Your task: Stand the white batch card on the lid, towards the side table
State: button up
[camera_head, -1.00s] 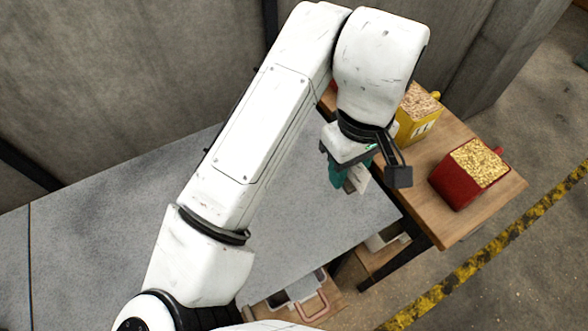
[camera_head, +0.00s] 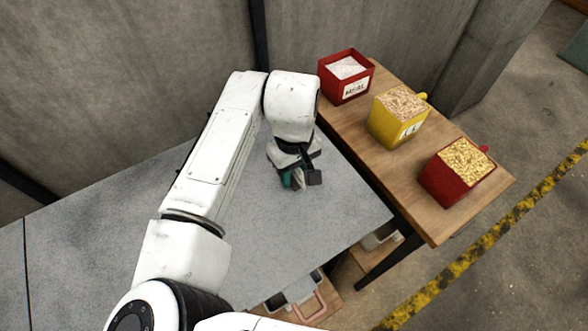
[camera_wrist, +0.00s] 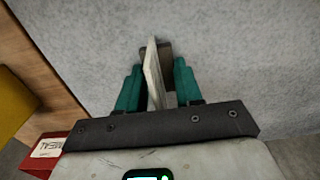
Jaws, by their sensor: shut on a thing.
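My gripper (camera_head: 292,182) is over the broad grey surface (camera_head: 335,215), with the side table to its right. In the wrist view my gripper (camera_wrist: 159,75) has its teal fingers closed on the white batch card (camera_wrist: 153,72). The card stands on edge, slightly tilted, with a dark brown piece beside it. In the head view the card is mostly hidden by the gripper. I cannot make out a separate lid apart from the grey surface. I cannot tell whether the card touches that surface.
The wooden side table (camera_head: 405,175) holds a red bin with white contents (camera_head: 344,85), a yellow bin (camera_head: 397,118) and a red bin with golden grain (camera_head: 455,180). Containers with handles (camera_head: 300,295) sit below the grey surface's front edge. Bare grey surface lies around the gripper.

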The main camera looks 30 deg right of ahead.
jog(key=shift+f, duration=0.45)
jog(key=shift+s+f, duration=0.15)
jog(key=shift+f, duration=0.25)
jog(key=o, duration=1)
jog(key=shift+f, duration=0.15)
notch_tip(320, 180, up, 14)
jog(key=shift+f+b, duration=0.1)
jog(key=shift+b, duration=0.25)
